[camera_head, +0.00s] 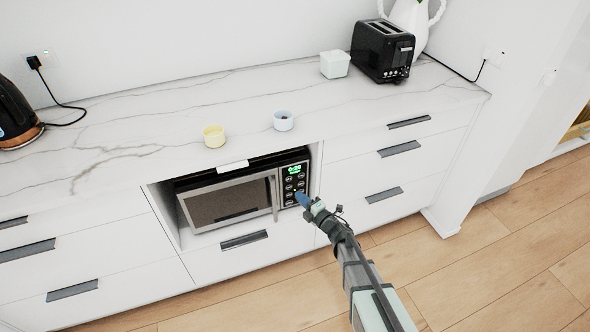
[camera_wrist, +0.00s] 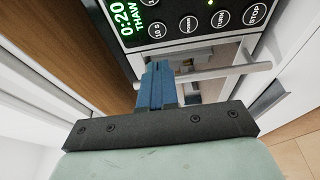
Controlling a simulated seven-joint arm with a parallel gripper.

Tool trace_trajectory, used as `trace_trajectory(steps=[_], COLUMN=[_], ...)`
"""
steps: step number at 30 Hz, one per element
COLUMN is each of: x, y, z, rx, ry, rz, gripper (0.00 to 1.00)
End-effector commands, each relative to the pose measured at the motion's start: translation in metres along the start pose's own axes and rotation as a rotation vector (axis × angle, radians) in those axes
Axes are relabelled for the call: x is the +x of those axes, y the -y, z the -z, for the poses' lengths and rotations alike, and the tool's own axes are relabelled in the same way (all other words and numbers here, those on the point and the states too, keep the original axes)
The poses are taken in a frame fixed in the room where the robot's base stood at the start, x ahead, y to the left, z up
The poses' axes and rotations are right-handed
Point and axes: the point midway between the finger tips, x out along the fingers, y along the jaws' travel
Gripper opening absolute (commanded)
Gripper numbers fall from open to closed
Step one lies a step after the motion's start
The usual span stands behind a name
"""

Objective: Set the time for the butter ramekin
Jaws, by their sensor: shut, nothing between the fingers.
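The microwave (camera_head: 228,200) sits in an open bay under the counter, with its door closed. Its control panel (camera_head: 293,182) is on the right side and has a lit green display. In the wrist view the display (camera_wrist: 120,14) reads 0:20 THAW, beside round buttons including STOP (camera_wrist: 256,14). My gripper (camera_head: 302,198) is shut and empty at the panel's lower part. Its blue fingers (camera_wrist: 157,82) point at the panel; contact is unclear.
A black toaster (camera_head: 384,50) and a pale square container (camera_head: 335,64) stand at the back right of the counter. A black kettle (camera_head: 16,115) is at the far left. A door handle bar (camera_wrist: 225,72) lies close to my fingers.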

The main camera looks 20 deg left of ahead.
Motion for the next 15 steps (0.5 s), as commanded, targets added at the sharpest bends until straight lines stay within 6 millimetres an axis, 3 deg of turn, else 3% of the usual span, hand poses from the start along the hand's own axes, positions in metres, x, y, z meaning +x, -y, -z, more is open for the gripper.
trace_trajectory(steps=[15], x=[-0.05], y=[-0.001], z=[0.016], rx=[0.001], ry=[0.001], rz=[0.001], gripper=[0.0])
